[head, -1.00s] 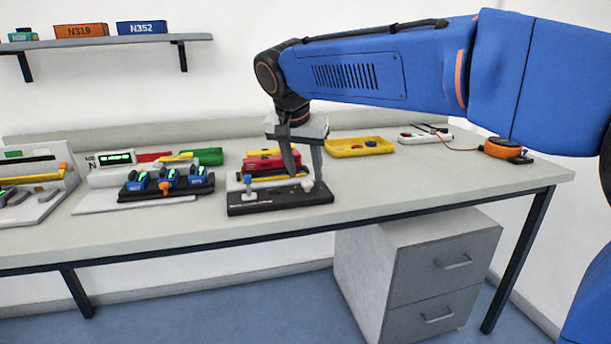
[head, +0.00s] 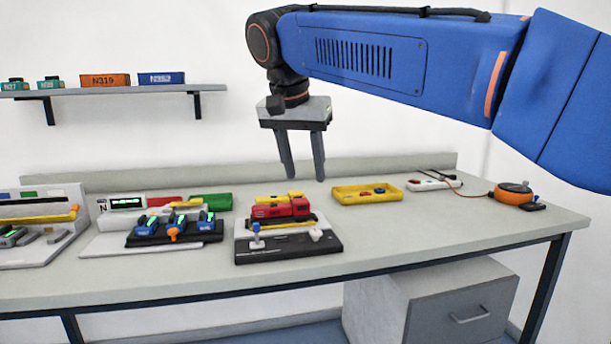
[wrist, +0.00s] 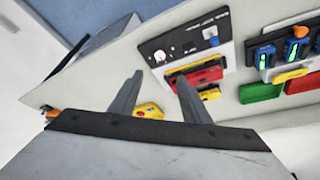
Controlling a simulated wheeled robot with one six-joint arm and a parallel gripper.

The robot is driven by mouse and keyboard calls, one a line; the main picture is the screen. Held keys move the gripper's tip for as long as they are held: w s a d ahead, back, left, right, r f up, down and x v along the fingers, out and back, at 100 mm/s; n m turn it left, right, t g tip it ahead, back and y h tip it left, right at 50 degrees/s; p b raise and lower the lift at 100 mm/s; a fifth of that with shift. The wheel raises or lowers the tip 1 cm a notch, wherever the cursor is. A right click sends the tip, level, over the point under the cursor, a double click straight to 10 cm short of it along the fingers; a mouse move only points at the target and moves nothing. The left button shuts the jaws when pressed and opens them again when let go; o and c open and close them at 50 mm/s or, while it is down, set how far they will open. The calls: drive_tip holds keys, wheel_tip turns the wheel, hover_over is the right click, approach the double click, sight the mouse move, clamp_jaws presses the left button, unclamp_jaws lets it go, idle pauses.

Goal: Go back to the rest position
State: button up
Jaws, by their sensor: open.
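My gripper (head: 304,178) hangs above the bench, fingers pointing down, open and empty. In the head view it is above and a little behind a black panel (head: 290,251) with two small levers, one blue-topped and one white-topped. A red and yellow model (head: 283,208) stands just behind that panel. In the wrist view, my gripper's two fingers (wrist: 155,88) are spread apart with nothing between them. The black panel (wrist: 180,50) and the red model (wrist: 203,77) lie beyond the fingertips, apart from them.
A yellow tray (head: 367,199) with small parts is on the bench, right of the model. An orange round device (head: 512,193) with a cable is at the far right. Blue devices on a black rack (head: 174,235) stand left. A wall shelf (head: 120,91) holds labelled boxes. A drawer cabinet (head: 430,300) is below.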

drive_tip(key=s+d+f+n, duration=0.1)
drive_tip(key=s+d+f, duration=0.25)
drive_tip(key=d, duration=0.35)
drive_tip(key=s+d+f+n, duration=0.1)
drive_tip(key=s+d+f, duration=0.1)
drive_tip(key=d+f, duration=0.45)
drive_tip(key=s+d+f, duration=0.3)
drive_tip(key=d, duration=0.6)
drive_tip(key=s+d+f, duration=0.3)
drive_tip(key=s+f, duration=0.2)
drive_tip(key=f, duration=0.1)
drive_tip(key=s+d+f+n+y, duration=0.1)
drive_tip(key=s+d+f, duration=0.2)
drive_tip(key=s+f, duration=0.2)
drive_tip(key=s+d+f, duration=0.4)
drive_tip(key=s+f, duration=0.1)
drive_tip(key=f, duration=0.3)
drive_tip(key=shift+s+f+n+t, duration=0.2)
drive_tip(key=shift+f+n+t, duration=0.1)
drive_tip(key=shift+f+n, duration=0.1)
